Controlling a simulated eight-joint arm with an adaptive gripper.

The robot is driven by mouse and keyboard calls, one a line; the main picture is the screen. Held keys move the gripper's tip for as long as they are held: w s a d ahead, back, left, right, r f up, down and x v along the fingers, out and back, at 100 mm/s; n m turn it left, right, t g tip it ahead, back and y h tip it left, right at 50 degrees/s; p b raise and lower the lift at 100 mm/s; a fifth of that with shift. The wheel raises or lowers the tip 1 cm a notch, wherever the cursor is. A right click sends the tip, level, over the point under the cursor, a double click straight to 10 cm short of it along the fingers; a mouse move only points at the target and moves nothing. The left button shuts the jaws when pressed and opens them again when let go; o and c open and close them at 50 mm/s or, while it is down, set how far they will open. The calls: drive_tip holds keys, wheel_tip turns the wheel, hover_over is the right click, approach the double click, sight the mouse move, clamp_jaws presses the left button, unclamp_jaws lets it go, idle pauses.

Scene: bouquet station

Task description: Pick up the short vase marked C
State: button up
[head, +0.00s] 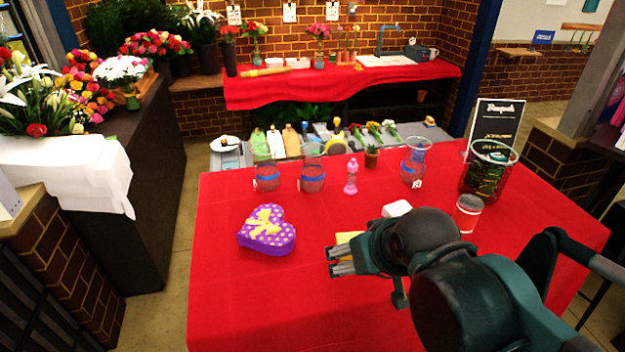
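Three clear glass vases with blue bands stand upright on the red table: a left vase (267,176), a middle vase (312,175) and a right vase (414,163). Each has a small pale tag low on it, too small for me to read, so I cannot tell which is marked C. My gripper (338,262) is above the front middle of the table, fingers pointing left. It is in front of the vases and apart from them. Its fingers look close together, but their gap is not clear. I see nothing held in it.
A purple heart-shaped box (267,231) lies left of my gripper. A pink bottle (351,177) and a small potted plant (371,158) stand between the vases. The front left is clear.

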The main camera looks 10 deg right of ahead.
wheel_tip(320, 180, up, 9)
drive_tip(key=w+r+m+g+p, duration=0.1)
drive_tip(key=w+r+m+p, duration=0.1)
drive_tip(key=w+r+p, duration=0.4)
drive_tip(key=w+r+m+g+p, duration=0.1)
drive_tip(key=w+r+m+p, duration=0.15)
drive_tip(key=w, duration=0.55)
drive_tip(key=m+g+h+p, duration=0.1)
drive_tip(key=m+g+p, duration=0.4)
drive_tip(key=m+p, duration=0.75)
hover_over(312, 160)
drive_tip(key=w+p, duration=0.3)
drive_tip(key=p, duration=0.1)
wheel_tip(312, 160, down, 8)
drive_tip(key=n, duration=0.4)
drive_tip(key=shift+m, duration=0.3)
drive_tip(key=f, duration=0.4)
drive_tip(key=shift+w+d+f, duration=0.2)
drive_tip(key=shift+d, duration=0.1)
drive_tip(key=shift+f, duration=0.4)
drive_tip(key=shift+d+f, duration=0.15)
drive_tip(key=shift+f, duration=1.1)
